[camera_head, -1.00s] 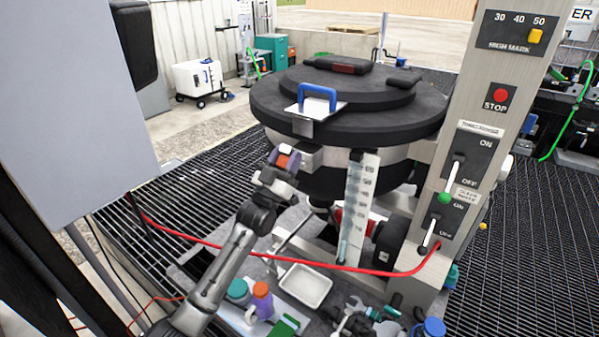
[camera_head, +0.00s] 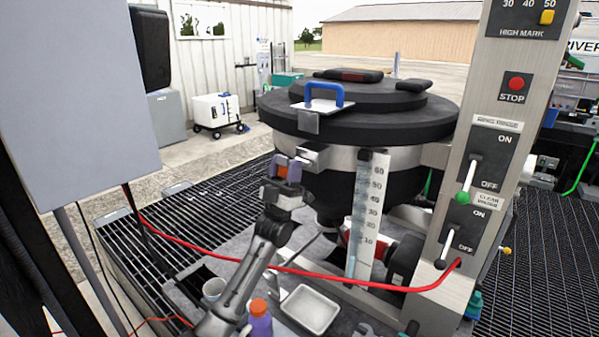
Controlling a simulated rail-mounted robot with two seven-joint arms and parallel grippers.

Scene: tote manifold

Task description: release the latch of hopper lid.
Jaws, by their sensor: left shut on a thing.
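The hopper is a wide round vessel with a black lid (camera_head: 375,120) that lies flat on top. A metal plate with a blue handle (camera_head: 323,97) sits at the lid's front left edge. Below it, on the steel band, is a metal latch housing (camera_head: 313,158). My left gripper (camera_head: 288,168) is at the left side of this housing, shut on the latch (camera_head: 282,161), which shows a small orange-red part between the fingers. The fingers hide most of the latch. My right gripper is not in view.
A red hose (camera_head: 330,274) crosses in front of the hopper, behind my left arm. A scale column (camera_head: 367,215) stands right of the latch. A control post (camera_head: 490,150) with switches stands farther right. A white tray (camera_head: 309,309) and purple bottle (camera_head: 260,318) are below.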

